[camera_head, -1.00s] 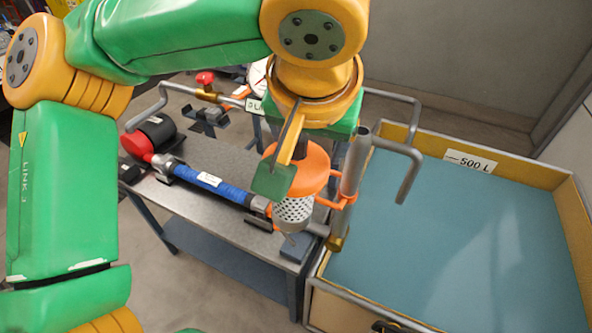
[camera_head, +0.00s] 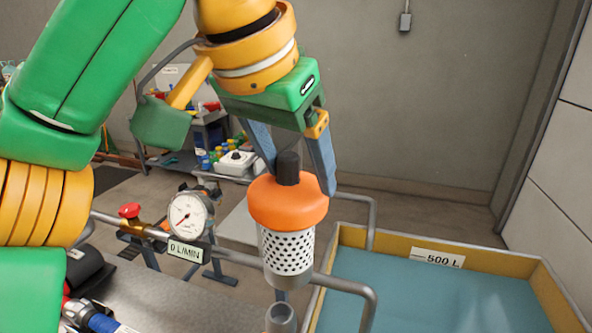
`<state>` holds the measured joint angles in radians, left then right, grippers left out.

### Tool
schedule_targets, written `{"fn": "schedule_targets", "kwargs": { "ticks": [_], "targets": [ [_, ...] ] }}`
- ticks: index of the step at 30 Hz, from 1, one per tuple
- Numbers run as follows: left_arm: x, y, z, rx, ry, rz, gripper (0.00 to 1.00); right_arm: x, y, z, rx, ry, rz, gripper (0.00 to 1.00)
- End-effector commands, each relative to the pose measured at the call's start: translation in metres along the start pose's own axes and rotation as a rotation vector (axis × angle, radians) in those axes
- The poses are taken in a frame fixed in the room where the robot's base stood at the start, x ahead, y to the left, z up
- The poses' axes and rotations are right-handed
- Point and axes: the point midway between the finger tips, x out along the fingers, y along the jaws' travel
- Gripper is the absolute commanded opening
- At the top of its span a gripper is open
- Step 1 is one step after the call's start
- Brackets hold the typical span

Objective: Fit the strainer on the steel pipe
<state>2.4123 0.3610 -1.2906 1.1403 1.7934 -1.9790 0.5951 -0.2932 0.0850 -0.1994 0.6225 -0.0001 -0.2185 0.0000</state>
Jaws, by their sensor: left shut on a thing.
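The strainer (camera_head: 288,252) has an orange cap, a white perforated cylinder below it and a black knob on top. My left gripper (camera_head: 297,170) is above it, its blue-grey fingers shut on the black knob. The strainer hangs about upright. The open top of an upright steel pipe (camera_head: 281,320) shows at the bottom edge, below the strainer and apart from it in the picture. The rest of that pipe is out of frame. My right gripper is not in view.
A tank with a yellow rim (camera_head: 500,263) and blue-green liquid stands at the right. A bent grey pipe (camera_head: 352,287) reaches over its near-left edge. A round gauge (camera_head: 190,216) and a red-handled valve (camera_head: 130,212) are at left.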

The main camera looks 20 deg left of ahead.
Motion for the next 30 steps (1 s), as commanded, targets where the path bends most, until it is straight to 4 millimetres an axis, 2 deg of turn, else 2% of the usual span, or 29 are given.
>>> {"fn": "schedule_targets", "kwargs": {
  "ticks": [9,13,30],
  "targets": [
    [0.033,0.001,0.019,0.000,0.001,-0.001,0.00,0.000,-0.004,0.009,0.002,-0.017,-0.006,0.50],
    [0.047,0.003,0.026,-0.001,-0.001,0.001,0.00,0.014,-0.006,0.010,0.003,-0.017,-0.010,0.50],
    [0.049,0.004,0.028,-0.001,0.000,0.000,0.00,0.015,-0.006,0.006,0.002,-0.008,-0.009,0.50]
  ]
}}
